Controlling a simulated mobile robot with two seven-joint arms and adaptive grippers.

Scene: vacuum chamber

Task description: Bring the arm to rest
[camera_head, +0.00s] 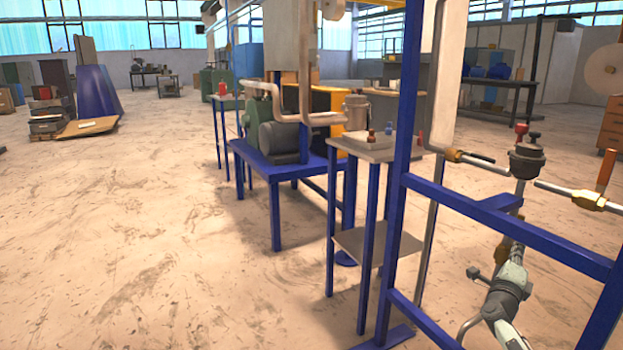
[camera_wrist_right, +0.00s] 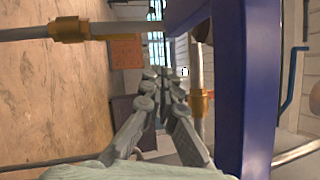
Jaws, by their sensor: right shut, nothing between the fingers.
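My right arm (camera_head: 510,290) comes up from the lower right in the head view. Its gripper is small and hard to make out there, close to the pipework and blue frame. In the right wrist view my right gripper (camera_wrist_right: 165,78) has its fingertips together with nothing between them. The fingers are beside a blue beam (camera_wrist_right: 230,100) and near a brass pipe fitting (camera_wrist_right: 200,103); I cannot tell whether they touch anything. My left arm and gripper are not in view.
A blue frame (camera_head: 470,208) carries pipes, a dark round fitting (camera_head: 526,160) with a red knob (camera_head: 521,129), and a brass fitting (camera_head: 589,200) near my right arm. A small stand (camera_head: 378,152) and a blue pump table (camera_head: 277,172) stand left of it.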

